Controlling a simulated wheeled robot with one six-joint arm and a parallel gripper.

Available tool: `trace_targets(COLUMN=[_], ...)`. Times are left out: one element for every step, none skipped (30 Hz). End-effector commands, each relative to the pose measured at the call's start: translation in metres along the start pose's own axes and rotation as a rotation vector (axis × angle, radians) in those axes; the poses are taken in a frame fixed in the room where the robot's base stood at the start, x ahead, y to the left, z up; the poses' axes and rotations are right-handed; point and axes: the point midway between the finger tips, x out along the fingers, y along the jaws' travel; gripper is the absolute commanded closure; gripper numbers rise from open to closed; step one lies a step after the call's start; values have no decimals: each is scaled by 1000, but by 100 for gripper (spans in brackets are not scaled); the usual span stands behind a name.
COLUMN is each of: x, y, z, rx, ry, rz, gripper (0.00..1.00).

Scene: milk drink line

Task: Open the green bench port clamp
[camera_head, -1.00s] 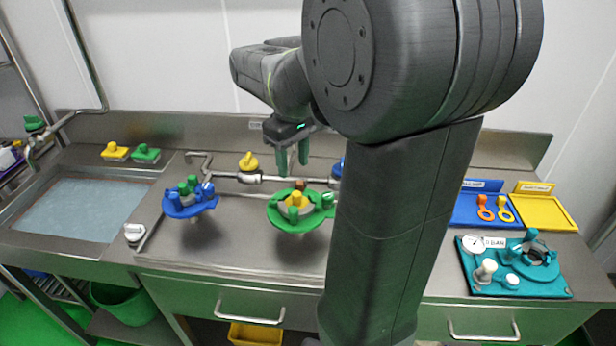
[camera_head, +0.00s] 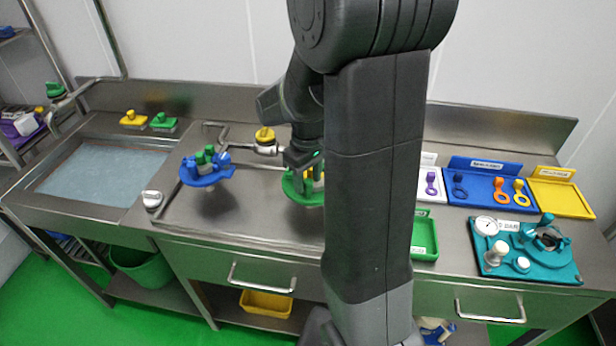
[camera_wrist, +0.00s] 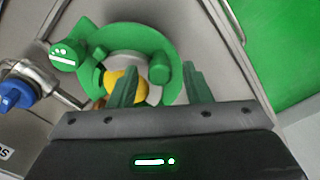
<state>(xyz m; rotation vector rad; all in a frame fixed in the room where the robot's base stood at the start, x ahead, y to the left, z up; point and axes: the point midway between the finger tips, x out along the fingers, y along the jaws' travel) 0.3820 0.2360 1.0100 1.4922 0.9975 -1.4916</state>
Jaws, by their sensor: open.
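The green bench port clamp (camera_head: 293,189) is a round green ring with upright green knobs, on the steel bench. In the head view my arm hides its right part. In the wrist view the green clamp (camera_wrist: 150,40) fills the upper middle, with a grey centre and a yellow knob (camera_wrist: 128,82) inside the ring. My gripper (camera_wrist: 158,85) is open, its two green fingers over the near side of the ring. I cannot tell whether the fingers touch anything.
A blue clamp (camera_head: 205,172) stands to the left on the bench. A steel pipe with a yellow valve (camera_head: 265,138) runs behind. A water basin (camera_head: 100,175) lies at far left. A teal gauge board (camera_head: 525,250) and blue tray (camera_head: 490,185) lie at right.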

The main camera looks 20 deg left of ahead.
Motion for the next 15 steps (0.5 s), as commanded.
trace_targets(x=[1, 1, 2, 2, 1, 1, 1, 1, 1, 1, 1, 1, 1, 1, 1], y=[0, 0, 0, 0, 0, 0, 0, 0, 0, 0, 0, 0, 0, 0, 0], z=[0, 0, 0, 0, 0, 0, 0, 0, 0, 0, 0, 0, 0, 0, 0], rx=[0, 0, 0, 0, 0, 0, 0, 0, 0, 0, 0, 0, 0, 0, 0], ry=[0, 0, 0, 0, 0, 0, 0, 0, 0, 0, 0, 0, 0, 0, 0], rz=[0, 0, 0, 0, 0, 0, 0, 0, 0, 0, 0, 0, 0, 0, 0], gripper=[56, 56, 56, 56, 56, 56, 56, 56, 64, 69, 75, 83, 89, 95, 100])
